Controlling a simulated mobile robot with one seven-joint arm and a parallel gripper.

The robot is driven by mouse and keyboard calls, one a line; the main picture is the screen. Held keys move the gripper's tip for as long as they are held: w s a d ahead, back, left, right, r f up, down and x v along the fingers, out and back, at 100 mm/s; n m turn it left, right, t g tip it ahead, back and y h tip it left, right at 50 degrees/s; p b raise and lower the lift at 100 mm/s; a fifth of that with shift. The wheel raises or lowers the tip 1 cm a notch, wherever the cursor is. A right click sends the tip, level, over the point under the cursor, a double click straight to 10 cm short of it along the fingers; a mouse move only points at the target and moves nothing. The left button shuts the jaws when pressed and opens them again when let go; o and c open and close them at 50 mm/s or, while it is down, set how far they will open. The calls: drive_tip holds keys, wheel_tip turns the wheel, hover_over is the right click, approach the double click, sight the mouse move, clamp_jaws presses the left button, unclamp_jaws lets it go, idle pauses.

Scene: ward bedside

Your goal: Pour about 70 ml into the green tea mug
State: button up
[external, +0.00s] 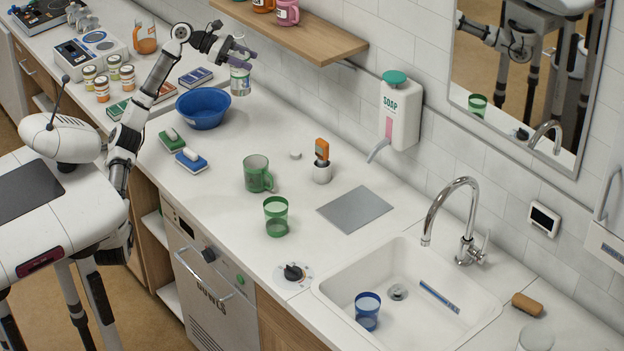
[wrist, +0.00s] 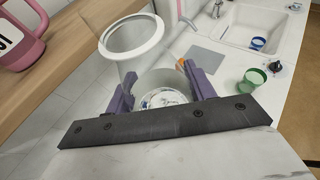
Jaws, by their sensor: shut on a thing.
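My gripper (external: 238,50) is shut on a clear vessel (external: 240,80), held above the counter past the blue bowl. In the wrist view, my gripper (wrist: 163,88) has a finger on each side of the clear vessel (wrist: 150,82), which has a pale round rim. Its contents are hard to make out. The green mug (external: 257,174) with a handle stands upright on the counter, well apart from my gripper. I cannot make it out in the wrist view. A green tumbler (external: 276,216) stands close by; it also shows in the wrist view (wrist: 250,82).
The blue bowl (external: 203,108) and two sponges (external: 191,160) lie nearer me. An orange-topped device (external: 322,160) stands behind the mug. The shelf (external: 290,32) with mugs is close above my gripper. The grey mat (external: 355,209) is clear. The sink (external: 405,295) holds a blue cup (external: 367,311).

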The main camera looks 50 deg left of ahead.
drive_tip(key=s+d+f+b, duration=0.1)
drive_tip(key=s+d+b, duration=0.9)
drive_tip(key=s+d, duration=0.45)
wheel_tip(320, 180, down, 24)
drive_tip(key=w+d, duration=0.1)
drive_tip(key=d, duration=0.1)
drive_tip(key=shift+r, duration=0.2)
drive_tip(key=shift+w+r+p, duration=0.15)
drive_tip(key=shift+r+p, duration=0.05)
drive_tip(key=shift+p, duration=0.5)
